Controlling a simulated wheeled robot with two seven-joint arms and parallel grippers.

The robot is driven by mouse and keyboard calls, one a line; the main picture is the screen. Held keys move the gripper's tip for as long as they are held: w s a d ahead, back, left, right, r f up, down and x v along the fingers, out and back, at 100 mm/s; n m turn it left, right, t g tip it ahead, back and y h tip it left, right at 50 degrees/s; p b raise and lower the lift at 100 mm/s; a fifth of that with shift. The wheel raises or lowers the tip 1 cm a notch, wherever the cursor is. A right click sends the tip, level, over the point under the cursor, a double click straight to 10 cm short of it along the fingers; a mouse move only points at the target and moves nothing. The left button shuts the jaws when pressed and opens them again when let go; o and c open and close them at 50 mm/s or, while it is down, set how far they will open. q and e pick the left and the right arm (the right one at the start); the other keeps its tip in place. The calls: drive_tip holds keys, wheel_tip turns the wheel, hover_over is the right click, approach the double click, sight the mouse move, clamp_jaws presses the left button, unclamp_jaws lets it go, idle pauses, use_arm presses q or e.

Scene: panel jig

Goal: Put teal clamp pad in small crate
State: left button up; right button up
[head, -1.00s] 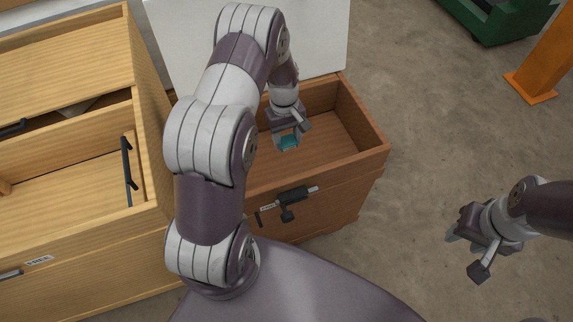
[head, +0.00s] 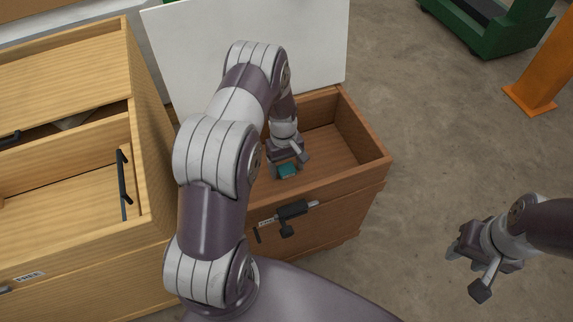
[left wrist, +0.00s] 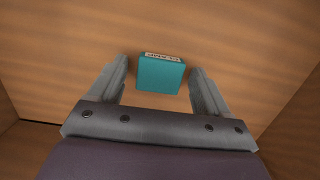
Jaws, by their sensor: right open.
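The teal clamp pad (head: 289,171) is low inside the small crate (head: 340,190), a brown wooden box with a latch on its front. In the left wrist view the pad (left wrist: 160,74) lies between the fingertips with a gap on each side, a printed label along its far edge. My left gripper (head: 286,166) reaches down into the crate above the pad and is open. My right gripper (head: 460,247) is open and empty, over the floor to the right of the crate.
A light wooden cabinet (head: 80,235) with a dark handle (head: 124,178) stands left of the crate. A white panel (head: 250,50) rises behind the crate. An orange post (head: 545,70) and green machine (head: 490,30) are at the back right. The floor between is clear.

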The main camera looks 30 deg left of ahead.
sight(284, 164)
use_arm(q)
wheel_tip(284, 164, up, 11)
drive_tip(key=w+a+p, duration=0.1)
drive_tip(key=p, duration=0.3)
drive_tip(key=s+d+r+m+t, duration=0.1)
drive_tip(key=s+d+r+m, duration=0.3)
drive_tip(key=s+r, duration=0.3)
drive_tip(key=s+d+r+m+t+y, duration=0.1)
drive_tip(key=s+d+r+m, duration=0.4)
drive_tip(key=s+r+m, duration=0.1)
drive_tip(key=shift+s+d+r, duration=0.15)
drive_tip(key=shift+s+r, duration=0.45)
drive_tip(key=shift+s, duration=0.5)
